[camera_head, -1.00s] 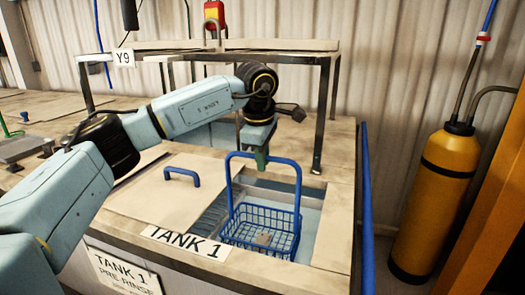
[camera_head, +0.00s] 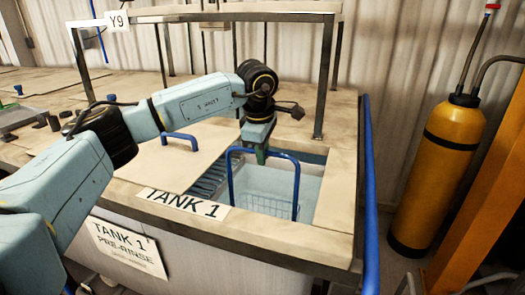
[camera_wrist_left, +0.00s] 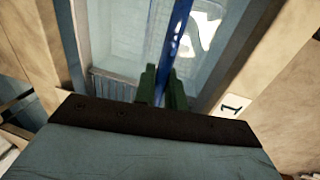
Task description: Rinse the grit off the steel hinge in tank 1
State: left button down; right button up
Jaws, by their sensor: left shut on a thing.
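My left gripper (camera_head: 261,154) is shut on the blue handle (camera_head: 295,180) of a wire basket, right over the opening of tank 1 (camera_head: 318,205). In the head view the basket (camera_head: 265,190) is down in the tank's water, pale and faint below the surface, with the handle standing up out of it. The steel hinge cannot be made out in the basket now. In the left wrist view the green fingers (camera_wrist_left: 160,88) close on the blue handle bar (camera_wrist_left: 178,35), with water beyond. My right gripper is not in view.
A beige lid with a blue handle (camera_head: 180,138) covers the area left of the opening. A blue rail (camera_head: 369,190) runs along the tank's right side. A dark-legged rack (camera_head: 322,90) stands behind. A yellow cylinder (camera_head: 437,180) stands at the right.

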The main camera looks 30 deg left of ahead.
pick_arm(q)
jog(key=shift+d+r, duration=0.1)
jog(key=shift+d, duration=0.05)
jog(key=shift+w+d, duration=0.15)
jog(key=shift+d, duration=0.4)
jog(key=shift+w+d, duration=0.15)
jog(key=shift+d, duration=0.35)
jog(key=shift+s+a+p, duration=0.1)
jog(key=shift+s+a, duration=0.1)
jog(key=shift+a, duration=0.6)
jog(key=shift+s+a+p, duration=0.15)
jog(key=shift+a, duration=0.6)
jog(key=shift+s+a+p, duration=0.1)
jog(key=shift+s+a, duration=0.1)
jog(key=shift+a, duration=0.6)
jog(key=shift+w+d, duration=0.25)
jog(key=shift+d, duration=0.9)
